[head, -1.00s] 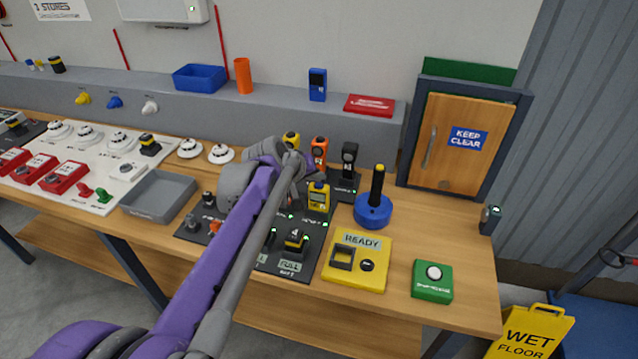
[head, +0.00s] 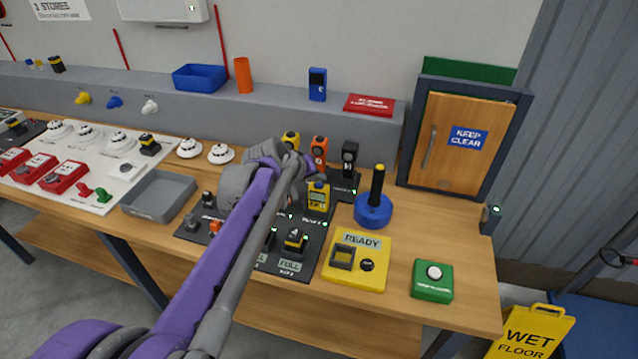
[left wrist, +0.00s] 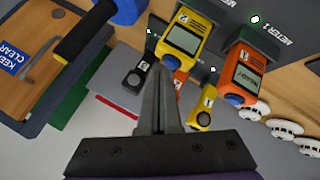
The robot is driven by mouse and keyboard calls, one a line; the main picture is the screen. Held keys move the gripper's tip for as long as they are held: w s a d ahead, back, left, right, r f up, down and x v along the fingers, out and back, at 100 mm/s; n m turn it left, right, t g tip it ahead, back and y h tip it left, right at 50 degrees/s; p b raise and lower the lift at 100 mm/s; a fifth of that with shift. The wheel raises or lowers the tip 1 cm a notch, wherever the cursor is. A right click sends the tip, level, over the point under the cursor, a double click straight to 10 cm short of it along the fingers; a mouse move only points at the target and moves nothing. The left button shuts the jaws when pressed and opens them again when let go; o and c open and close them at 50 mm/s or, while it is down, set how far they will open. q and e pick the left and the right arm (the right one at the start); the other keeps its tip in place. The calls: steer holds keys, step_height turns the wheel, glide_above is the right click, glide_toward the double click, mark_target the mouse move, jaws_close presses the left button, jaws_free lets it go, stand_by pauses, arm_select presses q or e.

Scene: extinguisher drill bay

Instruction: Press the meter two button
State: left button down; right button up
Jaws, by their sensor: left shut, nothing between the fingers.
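A yellow handheld meter (head: 318,198) with a display stands on the dark board, just right of my left arm's end. It also shows in the left wrist view (left wrist: 186,34), with a blue button (left wrist: 171,62) on its end. Beside it is an orange meter (left wrist: 243,75) with a lit display and a blue button, next to a "METER 1" label; my arm hides it in the head view. My left gripper (left wrist: 158,72) is shut and empty. Its fingertips appear close to the yellow meter's blue button; I cannot tell whether they touch. My right gripper is not in view.
Yellow, orange and black devices (head: 349,158) stand behind the meter. A blue-based post (head: 374,210) with a black handle stands to its right. A yellow READY box (head: 357,260) and green button box (head: 432,281) are at the front right. A grey tray (head: 158,196) lies left.

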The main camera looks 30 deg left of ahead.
mark_target(317, 188)
arm_select(q)
steer(key=shift+f, duration=0.25)
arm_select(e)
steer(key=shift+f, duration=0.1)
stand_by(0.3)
arm_select(q)
steer(key=shift+r+p, duration=0.4)
steer(key=shift+r, duration=0.1)
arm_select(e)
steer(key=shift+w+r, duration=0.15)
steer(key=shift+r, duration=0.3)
arm_select(q)
steer(key=shift+r+p, duration=0.3)
steer(key=shift+r, duration=0.2)
step_height(317, 188, up, 5)
steer(key=p, duration=0.3)
steer(key=shift+w, duration=0.1)
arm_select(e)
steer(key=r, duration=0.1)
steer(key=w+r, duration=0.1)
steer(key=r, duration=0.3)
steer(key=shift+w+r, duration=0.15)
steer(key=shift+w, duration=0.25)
